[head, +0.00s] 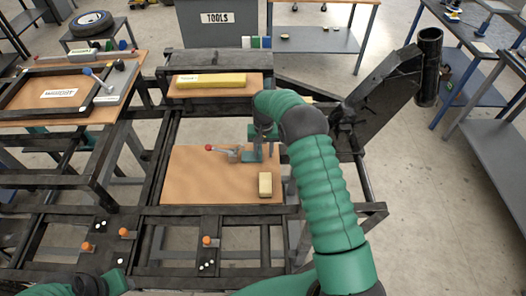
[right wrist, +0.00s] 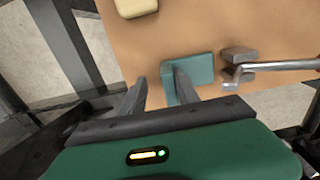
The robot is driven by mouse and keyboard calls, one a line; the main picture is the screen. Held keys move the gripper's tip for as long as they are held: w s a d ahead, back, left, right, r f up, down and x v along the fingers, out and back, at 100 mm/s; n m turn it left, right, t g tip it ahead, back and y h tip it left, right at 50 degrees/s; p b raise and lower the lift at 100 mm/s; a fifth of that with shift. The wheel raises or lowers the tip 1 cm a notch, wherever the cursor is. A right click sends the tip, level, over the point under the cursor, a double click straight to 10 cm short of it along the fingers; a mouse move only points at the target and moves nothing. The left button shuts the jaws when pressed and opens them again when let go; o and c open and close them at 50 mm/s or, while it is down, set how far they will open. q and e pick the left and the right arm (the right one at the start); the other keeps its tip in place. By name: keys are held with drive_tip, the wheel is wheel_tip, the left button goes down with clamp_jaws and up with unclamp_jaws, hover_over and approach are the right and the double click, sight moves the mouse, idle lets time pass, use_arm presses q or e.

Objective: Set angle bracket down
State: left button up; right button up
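The teal angle bracket (head: 251,157) rests on the brown board (head: 190,185), beside a metal toggle clamp (head: 232,155) with a red-tipped handle. In the right wrist view, the bracket (right wrist: 199,68) has its flat leg on the board and an upright leg close to one finger. My right gripper (right wrist: 157,85) is open there, its two dark fingers apart with board visible between them. In the head view, my right arm partly hides this gripper (head: 267,136). My left gripper (head: 92,286) shows only partly at the bottom left edge; its fingers are unclear.
A cream block (head: 265,185) lies on the board near the bracket. A yellow block (head: 211,80) sits on a raised board behind. A dark frame (head: 58,92) lies on the left bench. A black tube post (head: 428,65) stands at right.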

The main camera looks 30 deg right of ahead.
drive_tip(key=shift+d+r, duration=0.1)
drive_tip(key=shift+r, duration=0.05)
wheel_tip(320, 180, up, 12)
drive_tip(key=b, duration=0.2)
drive_tip(key=s+a+f+n+t, duration=0.1)
drive_tip(key=s+a+n, duration=0.2)
drive_tip(key=s+a, duration=0.5)
drive_tip(key=s+a+f+n+t, duration=0.1)
drive_tip(key=s+a+n, duration=0.2)
drive_tip(key=s+a, duration=0.5)
drive_tip(key=s, duration=0.8)
drive_tip(key=shift+a+t, duration=0.25)
drive_tip(key=shift+t, duration=0.05)
drive_tip(key=shift+s+a+r, duration=0.1)
drive_tip(key=shift+a, duration=0.25)
drive_tip(key=shift+d, duration=0.25)
